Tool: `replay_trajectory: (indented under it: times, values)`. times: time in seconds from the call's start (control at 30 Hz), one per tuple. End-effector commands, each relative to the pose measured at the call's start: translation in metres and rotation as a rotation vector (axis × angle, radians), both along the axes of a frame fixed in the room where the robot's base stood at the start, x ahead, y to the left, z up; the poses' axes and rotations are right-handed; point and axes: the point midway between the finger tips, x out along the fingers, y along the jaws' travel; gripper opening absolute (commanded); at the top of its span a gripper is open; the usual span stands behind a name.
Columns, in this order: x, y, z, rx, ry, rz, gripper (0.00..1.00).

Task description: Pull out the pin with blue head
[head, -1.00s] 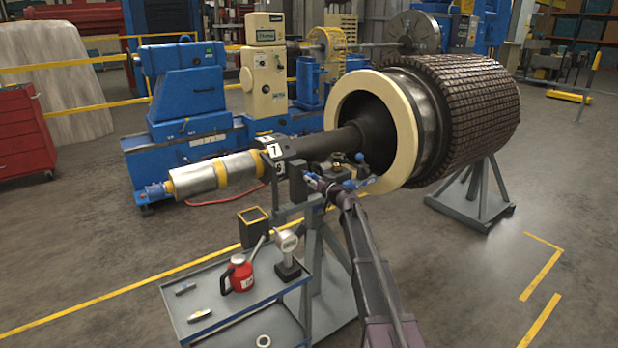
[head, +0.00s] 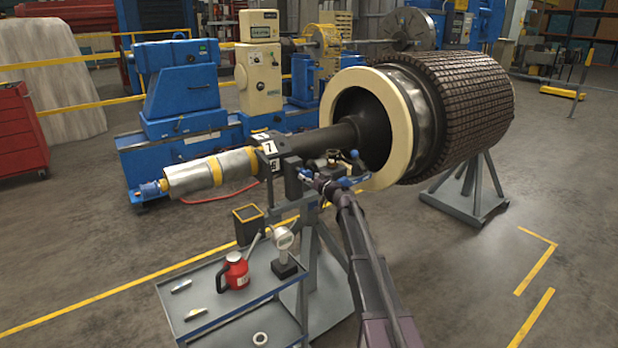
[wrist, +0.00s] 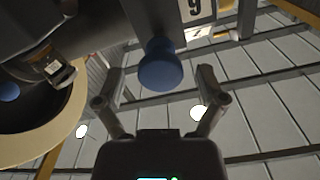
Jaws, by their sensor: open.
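A pin with a round blue head (wrist: 160,65) shows in the wrist view just ahead of my gripper (wrist: 160,92). Its head points toward the wrist camera, between the lines of the two fingers. My gripper is open and empty, with a finger apart from the head on either side. In the head view my gripper (head: 334,186) is at the shaft support beside the rotor. Small blue parts show there, one a blue head (head: 354,155), but I cannot tell which is the pin from the wrist view.
The large rotor (head: 470,105) with its cream ring (head: 412,130) stands just behind and right of my gripper. Number plates mark the support; one (wrist: 196,8) is above the pin in the wrist view. A tool cart (head: 205,300) holding a red can (head: 236,272) stands in front.

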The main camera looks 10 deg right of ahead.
Motion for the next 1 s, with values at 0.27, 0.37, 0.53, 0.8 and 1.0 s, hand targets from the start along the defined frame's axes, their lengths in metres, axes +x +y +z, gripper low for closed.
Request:
replay_trajectory:
  times: [0.27, 0.37, 0.53, 0.8, 1.0]
  values:
    - [-0.026, -0.015, 0.0, 0.0, 0.0, -0.002, 0.89]
    - [-0.04, -0.022, 0.0, 0.0, 0.0, -0.001, 0.89]
    - [-0.065, -0.036, 0.0, 0.0, 0.0, -0.002, 0.89]
    - [-0.093, -0.054, 0.0, 0.0, 0.0, -0.002, 0.89]
    - [-0.101, -0.059, 0.0, 0.0, 0.0, 0.0, 0.89]
